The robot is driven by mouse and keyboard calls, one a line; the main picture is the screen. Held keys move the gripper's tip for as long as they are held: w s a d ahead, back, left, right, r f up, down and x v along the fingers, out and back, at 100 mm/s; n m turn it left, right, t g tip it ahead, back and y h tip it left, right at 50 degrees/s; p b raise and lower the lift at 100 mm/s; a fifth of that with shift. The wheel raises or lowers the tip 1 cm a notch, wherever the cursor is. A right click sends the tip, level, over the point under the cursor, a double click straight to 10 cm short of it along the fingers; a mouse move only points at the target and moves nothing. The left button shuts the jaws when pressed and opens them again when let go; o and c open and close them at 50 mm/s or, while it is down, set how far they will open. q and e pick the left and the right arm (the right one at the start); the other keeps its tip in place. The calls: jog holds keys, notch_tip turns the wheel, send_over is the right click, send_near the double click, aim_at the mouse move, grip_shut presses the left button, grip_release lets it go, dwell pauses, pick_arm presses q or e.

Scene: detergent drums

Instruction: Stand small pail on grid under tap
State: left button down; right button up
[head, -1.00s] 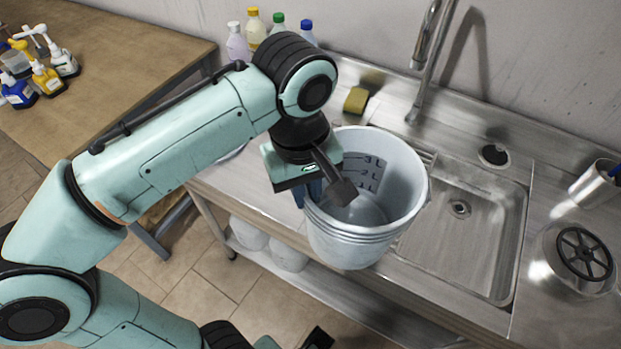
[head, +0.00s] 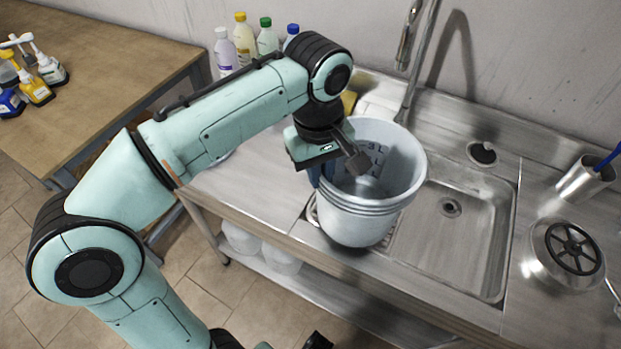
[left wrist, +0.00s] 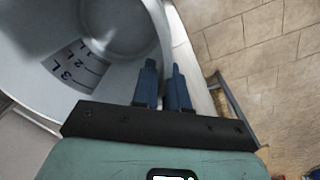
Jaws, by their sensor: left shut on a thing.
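The pail (head: 365,225) is light grey-white with dark litre marks inside, and looks empty and upright. It also shows in the left wrist view (left wrist: 120,25). My left gripper (head: 317,178) has its blue fingers (left wrist: 163,80) on either side of the pail's wall, at the rim's left side. The metal grid (head: 393,235) shows only in slivers on both sides of the pail, at the left of the sink. The pail is over the grid; I cannot tell if its base touches it. The steel tap (head: 412,55) stands behind the pail.
The sink basin (head: 470,240) is empty, right of the pail. A pot lid (head: 568,248) and a steel cup (head: 586,182) are further right. Several bottles (head: 243,40) stand behind my arm. A yellow sponge (head: 349,101) lies behind the pail. A wooden table (head: 110,60) is at left.

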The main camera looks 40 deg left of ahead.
pick_arm(q)
jog(key=w+a+f+p, duration=0.2)
jog(key=w+p, duration=0.2)
jog(key=w, duration=0.5)
pick_arm(e)
jog(key=r, duration=0.1)
jog(key=w+r, duration=0.1)
jog(key=r, duration=0.2)
jog(key=shift+w+r, duration=0.2)
jog(key=shift+w, duration=0.05)
pick_arm(q)
jog(key=shift+a+f+b, duration=0.1)
jog(key=shift+f+b, duration=0.2)
jog(key=shift+f, duration=0.2)
pick_arm(e)
jog(key=shift+s+f, duration=0.2)
jog(key=shift+f, duration=0.2)
pick_arm(q)
jog(key=c, duration=1.1)
grip_release()
